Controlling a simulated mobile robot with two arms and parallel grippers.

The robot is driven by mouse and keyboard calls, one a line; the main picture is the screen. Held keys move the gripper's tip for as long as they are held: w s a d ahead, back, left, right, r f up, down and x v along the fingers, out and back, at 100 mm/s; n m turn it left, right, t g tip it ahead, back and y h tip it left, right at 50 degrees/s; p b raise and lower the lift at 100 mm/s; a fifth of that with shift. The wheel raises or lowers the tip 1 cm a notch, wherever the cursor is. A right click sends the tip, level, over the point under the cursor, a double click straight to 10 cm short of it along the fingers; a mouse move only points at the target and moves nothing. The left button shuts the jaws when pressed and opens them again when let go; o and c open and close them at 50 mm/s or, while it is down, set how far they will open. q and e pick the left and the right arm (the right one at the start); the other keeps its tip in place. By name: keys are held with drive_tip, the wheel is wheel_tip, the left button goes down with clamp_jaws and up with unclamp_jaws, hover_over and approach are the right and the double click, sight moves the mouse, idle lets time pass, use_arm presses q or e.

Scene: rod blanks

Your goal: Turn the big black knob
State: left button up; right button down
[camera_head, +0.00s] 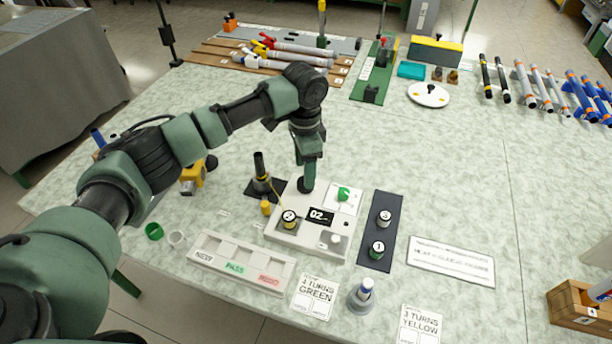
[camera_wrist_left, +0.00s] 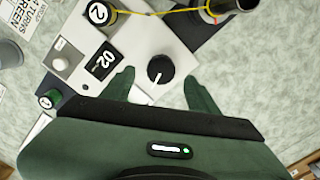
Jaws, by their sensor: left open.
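The big black knob (camera_wrist_left: 160,68) is round with a white pointer line and sits on the pale panel (camera_head: 285,236) beside the "02" display (camera_head: 320,216). In the wrist view, my left gripper (camera_wrist_left: 158,78) is open, with one fingertip on each side of the knob and a visible gap on both sides. In the head view, the left gripper (camera_head: 308,182) points down over the panel's back edge, with the knob (camera_head: 304,185) partly hidden at its tips. Whether a finger touches the knob cannot be told. My right gripper is not in view.
A dark upright cylinder (camera_head: 261,167) with a yellow cord stands close left. A dark strip (camera_head: 376,263) with two spools lies right.

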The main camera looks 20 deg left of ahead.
use_arm(q)
wheel_tip(320, 180, down, 3)
drive_tip(key=shift+r, duration=0.1)
drive_tip(key=shift+w+f, duration=0.1)
drive_tip(key=shift+f, duration=0.45)
clamp_jaws()
drive_tip(key=n+p, duration=0.1)
drive_tip(key=p, duration=0.2)
drive_tip(key=n+p, duration=0.1)
drive_tip(key=p, duration=0.2)
drive_tip(key=shift+d+r+n, duration=0.1)
drive_tip(key=shift+r+n, duration=0.25)
drive_tip(key=shift+n, duration=0.05)
drive_tip(key=shift+f+n+p, duration=0.2)
drive_tip(key=shift+n+p, duration=0.3)
drive_tip(key=shift+f, duration=0.15)
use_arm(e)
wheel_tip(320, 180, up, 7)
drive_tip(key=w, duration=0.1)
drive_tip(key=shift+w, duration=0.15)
